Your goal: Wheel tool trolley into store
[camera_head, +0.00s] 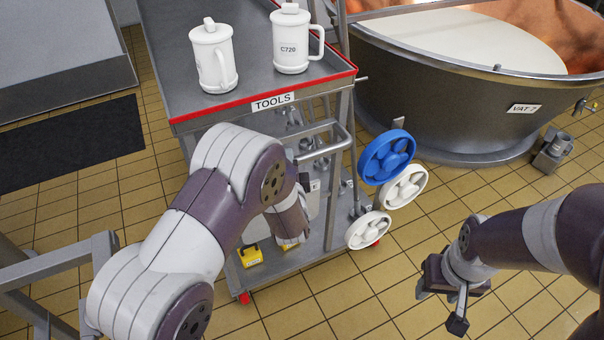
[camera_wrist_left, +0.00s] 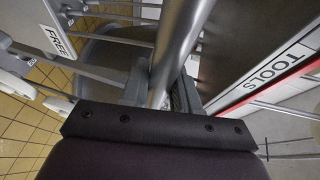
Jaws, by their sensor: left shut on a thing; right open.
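The tool trolley (camera_head: 185,95) has a grey top with a red rim and a "TOOLS" label (camera_head: 273,101). Its tubular handle (camera_head: 338,131) sticks out at the near end. My left arm reaches across the trolley's front, and its gripper is mostly hidden in the head view. In the left wrist view my left gripper (camera_wrist_left: 160,90) is shut on the handle's metal bar (camera_wrist_left: 178,45), with the "TOOLS" label (camera_wrist_left: 268,75) to the right. My right gripper (camera_head: 440,300) is open and empty, above the floor right of the trolley. The store is not identifiable.
Two white lidded jugs (camera_head: 212,58) (camera_head: 291,45) stand on the trolley top. Blue (camera_head: 375,158) and white (camera_head: 405,187) handwheels are beside its right side. A vat (camera_head: 455,100) stands behind right. A dark mat (camera_head: 70,145) lies left. Tiled floor is clear at front right.

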